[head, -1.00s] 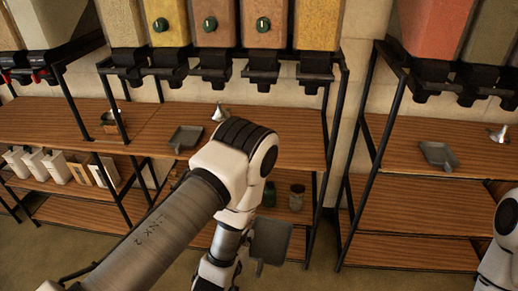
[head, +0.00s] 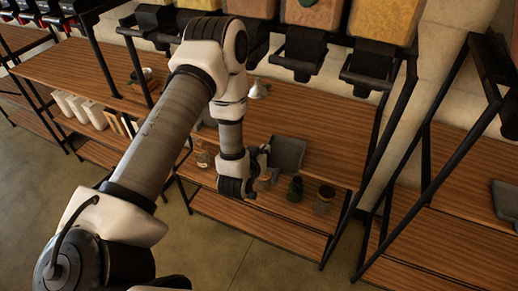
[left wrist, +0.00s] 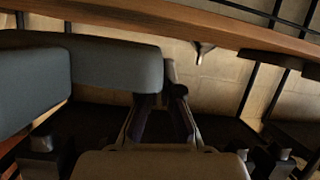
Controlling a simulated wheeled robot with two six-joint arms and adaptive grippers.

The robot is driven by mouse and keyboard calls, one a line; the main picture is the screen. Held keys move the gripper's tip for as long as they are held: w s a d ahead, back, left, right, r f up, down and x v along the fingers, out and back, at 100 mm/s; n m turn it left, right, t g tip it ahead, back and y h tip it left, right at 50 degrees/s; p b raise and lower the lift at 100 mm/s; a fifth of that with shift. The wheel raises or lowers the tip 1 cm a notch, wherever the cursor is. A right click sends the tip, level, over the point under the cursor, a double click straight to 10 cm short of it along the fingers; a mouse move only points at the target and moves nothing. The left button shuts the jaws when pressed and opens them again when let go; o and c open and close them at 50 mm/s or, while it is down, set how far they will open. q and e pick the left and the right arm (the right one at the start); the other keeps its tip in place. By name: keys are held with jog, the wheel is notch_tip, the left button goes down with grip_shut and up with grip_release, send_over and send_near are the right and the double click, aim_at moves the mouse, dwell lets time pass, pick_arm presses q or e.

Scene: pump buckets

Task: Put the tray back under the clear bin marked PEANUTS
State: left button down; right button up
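A dark grey tray (head: 287,152) is held out at the front edge of the wooden counter, beside the end of my left arm. My left gripper (head: 262,160) appears shut on the tray's handle. In the left wrist view, which looks upside down, the tray (left wrist: 85,62) fills the left side and the fingers (left wrist: 165,97) meet at its end. Brown-filled bins (head: 318,12) with black dispensers hang above the counter. No PEANUTS label is readable, so I cannot tell which bin it is. My right gripper is not in view.
A metal funnel (head: 258,88) stands on the counter (head: 325,130). A green jar (head: 295,188) and a brownish jar (head: 324,200) stand on the lower shelf below the tray. Black frame posts (head: 390,135) stand to the right. Another tray (head: 503,200) lies on the right unit.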

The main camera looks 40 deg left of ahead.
aim_at(274, 137)
pick_arm(q)
jog(key=b+x, duration=0.1)
jog(key=x, duration=0.3)
jog(key=r+b+x, duration=0.1)
jog(key=x, duration=0.2)
jog(key=w+r+b+x, duration=0.1)
jog(key=x, duration=0.3)
jog(key=shift+w+b, duration=0.35)
jog(key=shift+a, duration=0.1)
jog(key=shift+f+b, duration=0.3)
jog(key=shift+b, duration=0.05)
jog(key=c, duration=1.2)
grip_release()
jog(key=shift+c, duration=0.2)
jog(key=shift+s, duration=0.1)
